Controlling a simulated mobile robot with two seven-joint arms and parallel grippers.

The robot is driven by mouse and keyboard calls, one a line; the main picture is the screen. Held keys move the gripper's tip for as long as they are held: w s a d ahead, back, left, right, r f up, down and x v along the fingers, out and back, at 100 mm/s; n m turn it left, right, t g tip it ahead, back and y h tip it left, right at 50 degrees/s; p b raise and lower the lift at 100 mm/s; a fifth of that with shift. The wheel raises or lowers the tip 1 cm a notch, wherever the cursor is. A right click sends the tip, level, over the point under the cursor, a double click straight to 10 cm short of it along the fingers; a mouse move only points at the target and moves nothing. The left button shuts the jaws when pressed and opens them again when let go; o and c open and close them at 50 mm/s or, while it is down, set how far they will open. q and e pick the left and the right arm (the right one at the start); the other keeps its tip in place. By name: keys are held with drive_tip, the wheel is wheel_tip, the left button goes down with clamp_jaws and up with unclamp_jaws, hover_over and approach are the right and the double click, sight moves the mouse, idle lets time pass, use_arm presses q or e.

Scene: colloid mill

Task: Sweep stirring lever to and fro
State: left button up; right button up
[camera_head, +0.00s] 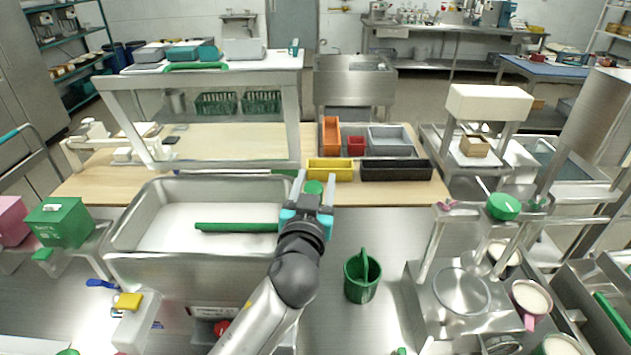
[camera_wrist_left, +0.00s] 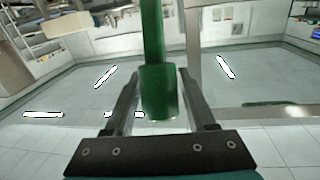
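My left gripper (camera_head: 315,180) reaches in from the bottom of the head view. Its fingers are spread, and a green knob (camera_head: 314,188) shows between them with thin gaps at its sides. In the left wrist view a green handle with a thicker end (camera_wrist_left: 160,92) stands between the dark fingers of the left gripper (camera_wrist_left: 159,73). It is very close to both fingers; I cannot tell if it touches either. The green knob looks like the end of the stirring lever, but my gripper hides how it joins the machine. My right gripper is out of view.
A steel basin (camera_head: 125,235) with a green bar (camera_head: 235,227) across it stands left of my gripper. A green jug (camera_head: 362,277) stands on the steel table to the right. Yellow (camera_head: 330,170) and black (camera_head: 395,170) bins lie just behind. A steel machine with a round dish (camera_head: 461,290) stands farther right.

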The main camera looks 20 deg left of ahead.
use_arm(q)
clamp_jaws()
drive_tip(key=shift+r, duration=0.1)
idle(1.0)
